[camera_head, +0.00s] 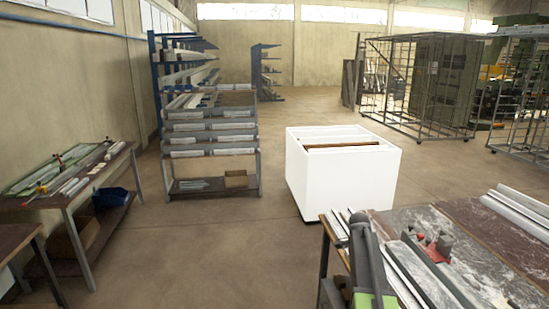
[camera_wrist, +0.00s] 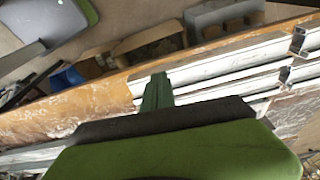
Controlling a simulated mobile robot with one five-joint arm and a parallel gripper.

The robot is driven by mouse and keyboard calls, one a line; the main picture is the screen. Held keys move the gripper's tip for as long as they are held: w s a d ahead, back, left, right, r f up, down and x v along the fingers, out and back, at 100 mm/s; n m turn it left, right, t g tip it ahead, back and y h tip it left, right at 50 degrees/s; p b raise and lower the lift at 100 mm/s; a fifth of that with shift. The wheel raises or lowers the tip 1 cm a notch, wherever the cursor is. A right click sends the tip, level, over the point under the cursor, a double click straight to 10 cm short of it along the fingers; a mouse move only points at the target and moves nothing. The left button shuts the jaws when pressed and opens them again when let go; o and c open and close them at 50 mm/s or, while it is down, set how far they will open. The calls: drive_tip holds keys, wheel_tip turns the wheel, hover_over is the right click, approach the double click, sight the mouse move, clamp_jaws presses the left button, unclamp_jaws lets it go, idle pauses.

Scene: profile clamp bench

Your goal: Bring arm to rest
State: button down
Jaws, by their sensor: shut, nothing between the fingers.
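My gripper (camera_wrist: 157,90) shows in the wrist view as narrow green fingers beyond a dark bar and a broad green body. The fingers are together with nothing between them. They appear above the workbench, close to pale metal profiles (camera_wrist: 215,72); I cannot tell whether they touch. In the head view, a dark grey and green part of my arm rises at the lower edge, in front of the workbench (camera_head: 490,228). The fingers cannot be made out there.
A red and grey clamp (camera_head: 432,246) and long profiles (camera_head: 517,212) lie on the workbench. A white bin (camera_head: 342,178) stands behind it. A profile rack (camera_head: 212,140) and another bench (camera_head: 85,190) stand left. The floor between the left bench and the workbench is clear.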

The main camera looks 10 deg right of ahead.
drive_tip(key=a+f+n+b, duration=0.15)
drive_tip(key=a+n, duration=0.35)
drive_tip(key=a, duration=1.1)
drive_tip(key=s+a+f+n+y, duration=0.1)
drive_tip(key=s+a+n, duration=0.5)
drive_tip(key=a, duration=0.4)
drive_tip(key=s+a+f+n+y, duration=0.1)
drive_tip(key=s+a+n, duration=0.5)
drive_tip(key=a+n, duration=0.3)
drive_tip(key=shift+s+a+t+b, duration=0.3)
drive_tip(key=shift+s+a+b, duration=0.05)
drive_tip(key=shift+a+b, duration=0.05)
